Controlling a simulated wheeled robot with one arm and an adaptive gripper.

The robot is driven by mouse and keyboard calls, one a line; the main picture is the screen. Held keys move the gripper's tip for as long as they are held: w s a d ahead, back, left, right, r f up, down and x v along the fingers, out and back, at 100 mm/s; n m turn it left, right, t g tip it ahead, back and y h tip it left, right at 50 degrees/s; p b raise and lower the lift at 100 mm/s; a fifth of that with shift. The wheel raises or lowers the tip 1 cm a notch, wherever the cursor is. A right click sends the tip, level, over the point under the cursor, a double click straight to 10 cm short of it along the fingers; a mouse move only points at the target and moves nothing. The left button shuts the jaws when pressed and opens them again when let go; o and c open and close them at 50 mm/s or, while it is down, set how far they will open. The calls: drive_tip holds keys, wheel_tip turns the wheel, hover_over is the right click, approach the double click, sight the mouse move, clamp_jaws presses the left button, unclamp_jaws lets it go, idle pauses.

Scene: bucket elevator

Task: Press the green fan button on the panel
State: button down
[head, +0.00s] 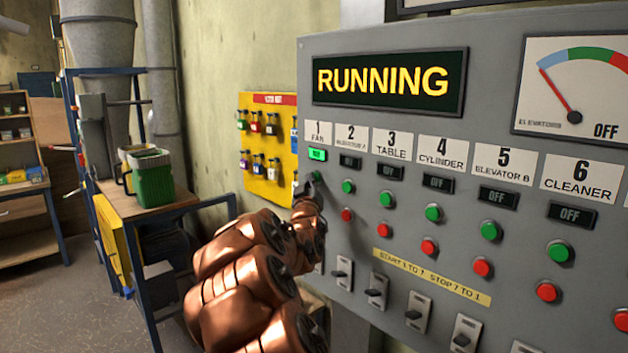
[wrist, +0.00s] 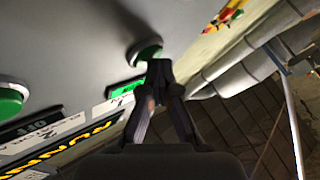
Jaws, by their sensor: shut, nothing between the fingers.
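The grey control panel (head: 430,205) fills the right of the head view. Its display (head: 385,82) reads RUNNING in yellow. Under label 1 FAN (head: 317,133), a small indicator (head: 317,154) is lit green. The green fan button (head: 317,176) is just below it, partly hidden by my gripper (head: 306,186). In the wrist view the green fan button (wrist: 147,53) is right at the tips of my shut, empty gripper (wrist: 158,66). I cannot tell whether the tips touch it.
Other columns have green buttons (head: 348,187), red buttons (head: 347,214) and dark OFF indicators (head: 570,214). Switches (head: 377,291) line the panel's lower part. A yellow tag board (head: 267,150) hangs on the wall. A table with a green container (head: 152,180) stands at left.

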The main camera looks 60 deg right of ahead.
drive_tip(key=shift+w+a+b, duration=0.2)
drive_tip(key=shift+a+b, duration=0.45)
drive_tip(key=shift+a, duration=0.15)
drive_tip(key=shift+w+a+b, duration=0.25)
drive_tip(key=shift+a+b, duration=0.35)
drive_tip(key=shift+a, duration=0.2)
drive_tip(key=shift+w+a+b, duration=0.2)
drive_tip(key=shift+a+b, duration=0.45)
drive_tip(key=shift+a, duration=0.2)
drive_tip(key=shift+w+a+b, duration=0.25)
drive_tip(key=shift+a+b, duration=0.35)
drive_tip(key=shift+a, duration=0.2)
